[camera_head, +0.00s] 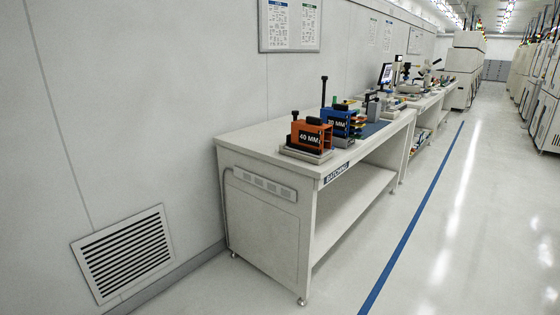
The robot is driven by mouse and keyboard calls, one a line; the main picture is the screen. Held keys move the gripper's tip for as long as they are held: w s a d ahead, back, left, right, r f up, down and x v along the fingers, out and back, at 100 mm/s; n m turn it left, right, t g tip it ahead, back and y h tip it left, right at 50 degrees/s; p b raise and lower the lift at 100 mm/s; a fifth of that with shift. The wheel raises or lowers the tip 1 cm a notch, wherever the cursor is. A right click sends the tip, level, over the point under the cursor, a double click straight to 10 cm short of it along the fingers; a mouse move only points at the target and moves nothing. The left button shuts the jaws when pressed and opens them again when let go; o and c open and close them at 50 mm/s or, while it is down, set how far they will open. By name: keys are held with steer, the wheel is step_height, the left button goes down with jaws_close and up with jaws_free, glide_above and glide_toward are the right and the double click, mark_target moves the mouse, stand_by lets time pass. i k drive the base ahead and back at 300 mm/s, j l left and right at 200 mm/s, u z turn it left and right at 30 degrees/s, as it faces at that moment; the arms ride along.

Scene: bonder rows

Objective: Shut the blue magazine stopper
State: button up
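A blue magazine (339,122) marked "30 MM" stands on the white bench (262,137) ahead of me, near the middle of the view. A dark upright post with a knob (324,88) rises by the magazines; I cannot tell which one it belongs to. The state of the blue magazine's stopper is too small to tell from here. An orange magazine (309,136) marked "40 MM" stands in front of the blue one, on a grey base, and partly hides it. My gripper is not in view.
A vent grille (125,252) is low in the left wall. The bench has a lower shelf (345,205). A computer screen (386,74) and equipment stand farther along. The shiny floor (450,220) right of the bench is clear, with a blue line (412,220). Machines (548,100) line the right.

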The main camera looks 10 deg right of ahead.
mark_target(324, 78)
steer(key=i+l+z, duration=0.15)
steer(key=i+z, duration=0.15)
steer(key=i, duration=0.75)
